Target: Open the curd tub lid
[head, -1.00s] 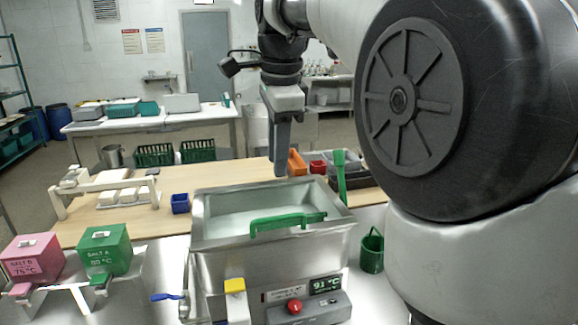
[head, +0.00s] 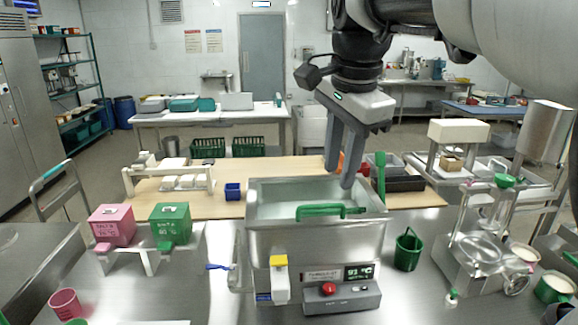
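No label reading curd tub is legible in the head view, so I cannot tell for sure which vessel it is. A square steel tank (head: 262,232) stands at the centre, with a pale surface (head: 290,192) inside its rim. I cannot tell whether this surface is a lid or the contents. A green bar handle (head: 330,212) lies across the tank's front rim. My gripper (head: 340,179) points down above the tank's back right part. Its two fingers are apart with nothing between them, and it does not appear to touch the handle.
A pink box (head: 112,225) and a green box (head: 170,224) stand on a rack at left. A green bucket (head: 408,249) stands right of the tank. A control box (head: 342,298) with a red knob sits in front. A steel and glass apparatus (head: 470,250) is at right.

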